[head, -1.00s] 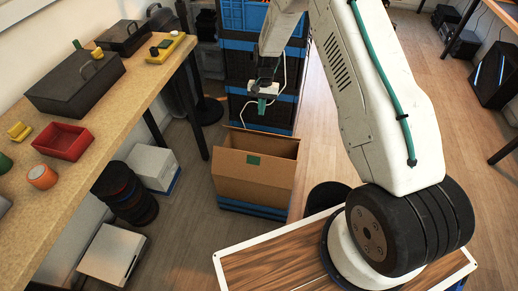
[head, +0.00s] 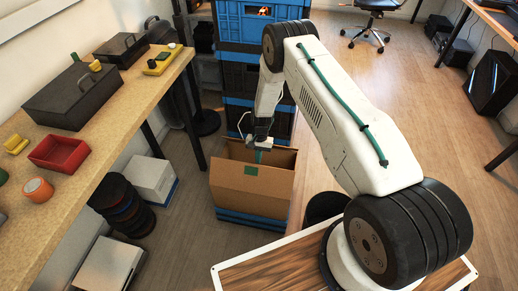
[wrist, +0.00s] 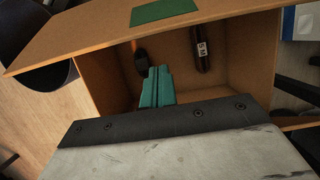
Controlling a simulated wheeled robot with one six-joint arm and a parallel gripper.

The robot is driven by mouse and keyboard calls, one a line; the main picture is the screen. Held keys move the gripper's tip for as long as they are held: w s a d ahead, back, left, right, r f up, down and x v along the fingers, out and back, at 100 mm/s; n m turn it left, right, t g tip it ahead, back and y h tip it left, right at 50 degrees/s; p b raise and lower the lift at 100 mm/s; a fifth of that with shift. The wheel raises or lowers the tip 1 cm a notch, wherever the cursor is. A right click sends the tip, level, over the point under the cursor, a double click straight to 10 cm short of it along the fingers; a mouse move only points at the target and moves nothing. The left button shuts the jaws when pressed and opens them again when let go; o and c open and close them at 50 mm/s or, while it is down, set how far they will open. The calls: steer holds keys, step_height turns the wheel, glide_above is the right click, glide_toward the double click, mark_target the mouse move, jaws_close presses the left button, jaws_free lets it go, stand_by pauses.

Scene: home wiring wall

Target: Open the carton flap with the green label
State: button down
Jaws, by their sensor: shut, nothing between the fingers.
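In the wrist view the flap (wrist: 90,45) crosses the top, with the green label (wrist: 165,11) at the upper edge. My gripper (head: 259,157) points down at the opening, behind the flap. Its green fingers (wrist: 156,88) are shut and empty, with a visible gap to the flap in the wrist view. Whether the tips are below the rim is unclear.
Two dark items, one with a white label (wrist: 201,48), lie inside the carton. Stacked blue and black crates (head: 245,75) stand close behind it. A workbench (head: 110,100) runs along the left.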

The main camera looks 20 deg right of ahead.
steer(key=shift+s+a+r, duration=0.4)
steer(key=shift+s+r, duration=0.2)
steer(key=shift+r, duration=0.1)
steer(key=shift+s+a+r, duration=0.4)
steer(key=shift+s+r, duration=0.2)
steer(key=shift+r, duration=0.05)
steer(key=shift+s+a, duration=0.1)
steer(key=shift+a, duration=0.05)
